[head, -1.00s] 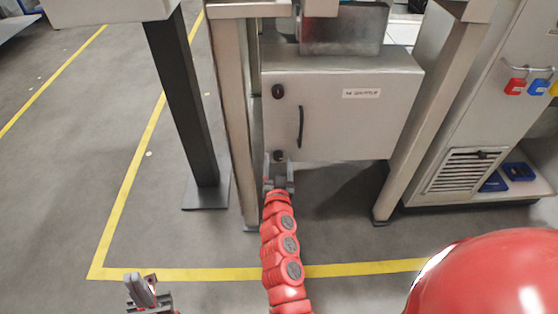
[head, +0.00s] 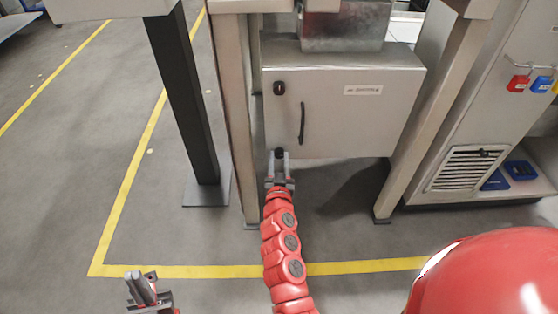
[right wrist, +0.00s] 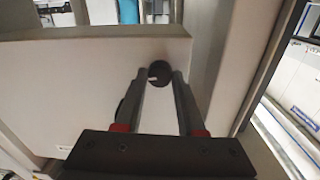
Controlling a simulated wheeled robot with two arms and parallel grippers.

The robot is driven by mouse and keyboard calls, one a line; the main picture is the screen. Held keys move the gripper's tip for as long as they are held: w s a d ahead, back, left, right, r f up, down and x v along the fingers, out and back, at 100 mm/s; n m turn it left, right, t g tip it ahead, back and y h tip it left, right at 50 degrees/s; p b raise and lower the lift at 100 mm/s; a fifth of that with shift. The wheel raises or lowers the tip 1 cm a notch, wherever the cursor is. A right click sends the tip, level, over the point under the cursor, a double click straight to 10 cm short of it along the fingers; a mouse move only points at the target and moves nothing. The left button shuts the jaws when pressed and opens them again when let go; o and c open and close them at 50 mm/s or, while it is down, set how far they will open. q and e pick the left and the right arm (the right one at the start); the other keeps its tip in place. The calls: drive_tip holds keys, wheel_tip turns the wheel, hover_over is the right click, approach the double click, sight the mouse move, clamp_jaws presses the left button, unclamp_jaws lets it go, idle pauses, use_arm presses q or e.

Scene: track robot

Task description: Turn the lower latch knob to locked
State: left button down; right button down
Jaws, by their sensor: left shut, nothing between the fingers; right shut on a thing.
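The grey cabinet (head: 350,110) has a dark lower latch knob (head: 278,154) at its door's lower left corner. My right gripper (head: 279,160) reaches up to this knob and is shut on it, one finger on each side. In the right wrist view the round dark knob (right wrist: 160,72) shows between the fingertips (right wrist: 160,78), with a small pale mark on it. The knob's exact turn angle is hard to read. My left gripper (head: 140,288) is shut and empty, low at the left, far from the cabinet.
An upper latch knob (head: 279,88) and a dark door handle (head: 302,122) are on the same door. A metal post (head: 232,120) stands close left of the door, and another leg (head: 420,120) stands right. Open floor lies in front, with yellow lines.

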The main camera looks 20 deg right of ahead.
drive_tip(key=n+b, duration=0.1)
drive_tip(key=n, duration=0.3)
drive_tip(key=shift+f, duration=0.15)
drive_tip(key=n+b, duration=0.1)
drive_tip(key=n, duration=0.7)
drive_tip(key=shift+n+t, duration=0.3)
drive_tip(key=shift+n, duration=0.1)
drive_tip(key=n+p, duration=0.1)
drive_tip(key=n, duration=0.3)
drive_tip(key=shift+n, duration=0.3)
drive_tip(key=c, duration=0.5)
unclamp_jaws()
